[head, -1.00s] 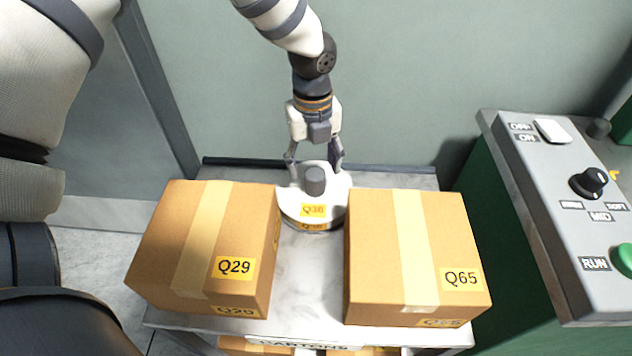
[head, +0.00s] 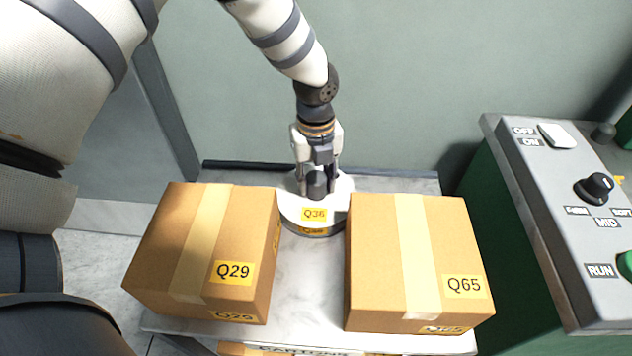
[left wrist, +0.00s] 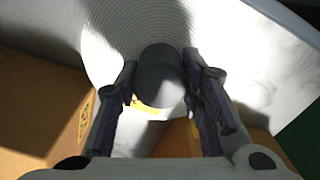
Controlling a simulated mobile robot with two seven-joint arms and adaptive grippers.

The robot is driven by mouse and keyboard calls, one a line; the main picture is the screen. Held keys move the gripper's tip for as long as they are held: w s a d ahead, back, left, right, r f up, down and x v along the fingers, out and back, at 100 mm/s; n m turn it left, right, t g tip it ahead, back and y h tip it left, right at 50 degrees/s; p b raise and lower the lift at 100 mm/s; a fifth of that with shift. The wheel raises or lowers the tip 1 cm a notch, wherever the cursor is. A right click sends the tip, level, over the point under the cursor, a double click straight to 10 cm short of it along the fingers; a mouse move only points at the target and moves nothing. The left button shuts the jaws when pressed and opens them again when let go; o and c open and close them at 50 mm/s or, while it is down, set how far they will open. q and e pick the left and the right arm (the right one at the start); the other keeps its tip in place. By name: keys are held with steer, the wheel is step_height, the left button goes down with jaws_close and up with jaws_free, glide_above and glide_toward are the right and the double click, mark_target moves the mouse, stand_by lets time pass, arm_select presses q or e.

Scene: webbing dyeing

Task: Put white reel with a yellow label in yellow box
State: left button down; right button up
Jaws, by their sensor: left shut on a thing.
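The white reel (head: 338,190) with a yellow label reading Q36 stands on the marble-topped cart, between and behind two cartons. It has a dark grey knob (head: 316,187) on top. My left gripper (head: 318,186) reaches down from above and is shut on that knob. In the left wrist view the two dark fingers (left wrist: 162,90) stand on either side of the knob (left wrist: 160,78), with the white reel (left wrist: 110,45) under it. My right gripper is not in view. No yellow box shows in these frames.
A carton labelled Q29 (head: 190,240) stands left of the reel and a carton labelled Q65 (head: 420,265) right. The marble cart top (head: 300,290) is clear between them. A green machine with a grey control panel (head: 575,220) stands at the right. A wall is behind.

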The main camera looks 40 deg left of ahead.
arm_select(q)
steer(key=shift+r, duration=0.1)
step_height(320, 180, up, 18)
steer(key=p, duration=0.2)
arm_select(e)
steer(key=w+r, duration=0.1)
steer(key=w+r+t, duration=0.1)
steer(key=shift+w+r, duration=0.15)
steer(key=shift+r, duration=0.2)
